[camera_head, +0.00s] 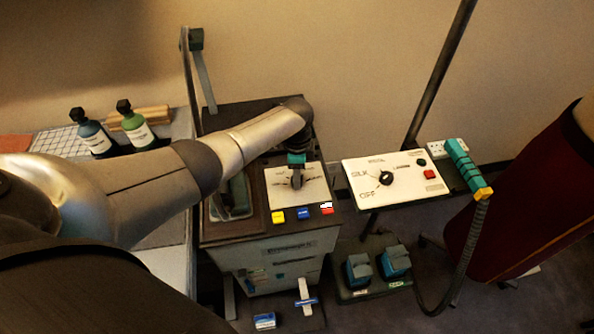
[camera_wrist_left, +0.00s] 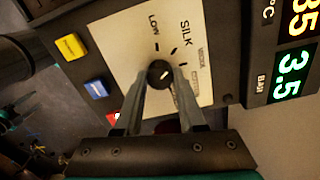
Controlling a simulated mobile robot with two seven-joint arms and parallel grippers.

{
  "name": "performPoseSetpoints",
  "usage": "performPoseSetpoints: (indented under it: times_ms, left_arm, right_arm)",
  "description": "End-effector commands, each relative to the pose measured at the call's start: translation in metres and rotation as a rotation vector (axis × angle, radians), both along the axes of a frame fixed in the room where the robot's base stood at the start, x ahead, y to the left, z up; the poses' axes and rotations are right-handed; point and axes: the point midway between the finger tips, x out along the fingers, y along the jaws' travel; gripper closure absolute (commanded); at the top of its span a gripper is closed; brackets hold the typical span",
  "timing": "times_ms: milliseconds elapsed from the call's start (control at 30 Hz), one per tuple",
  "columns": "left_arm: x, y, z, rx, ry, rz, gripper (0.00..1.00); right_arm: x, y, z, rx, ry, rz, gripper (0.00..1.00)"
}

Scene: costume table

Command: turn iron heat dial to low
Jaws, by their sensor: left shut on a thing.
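The iron heat dial (camera_wrist_left: 159,71) is a small black round knob on a white panel (camera_wrist_left: 125,35). LOW and SILK are readable on the panel in the left wrist view, with smaller words partly hidden. A pale mark shows on the knob, but I cannot tell exactly which setting it points to. My left gripper (camera_head: 296,183) reaches down onto the dial, its two fingers shut on the knob from either side. In the head view the gripper covers the knob. My right gripper is not in view.
Yellow (camera_head: 278,216), blue (camera_head: 303,213) and red (camera_head: 327,208) buttons line the station's front edge. A second panel (camera_head: 350,170) with an OFF/SILK dial (camera_head: 386,178) stands to the right, beside a teal handle (camera_head: 462,160) with a hose. Bottles (camera_head: 137,130) stand at the left.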

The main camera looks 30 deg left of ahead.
Motion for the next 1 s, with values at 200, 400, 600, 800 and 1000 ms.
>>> performPoseSetpoints:
  times_ms: [200, 400, 600, 800, 1000]
  left_arm:
    - [-0.001, 0.001, 0.002, 0.002, 0.003, 0.209, 1.0]
    - [-0.001, 0.001, 0.002, 0.002, 0.003, 0.396, 1.0]
    - [-0.001, 0.001, 0.001, 0.002, 0.003, 0.568, 1.0]
    - [-0.001, 0.001, 0.001, 0.003, 0.003, 0.698, 1.0]
    - [-0.001, 0.001, 0.001, 0.003, 0.003, 0.782, 1.0]
  right_arm:
    - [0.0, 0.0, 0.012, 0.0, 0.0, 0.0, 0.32]
    - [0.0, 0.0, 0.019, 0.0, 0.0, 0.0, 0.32]
    - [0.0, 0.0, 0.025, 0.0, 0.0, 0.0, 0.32]
    - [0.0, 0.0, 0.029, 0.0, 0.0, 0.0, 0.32]
    - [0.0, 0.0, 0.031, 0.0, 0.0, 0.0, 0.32]
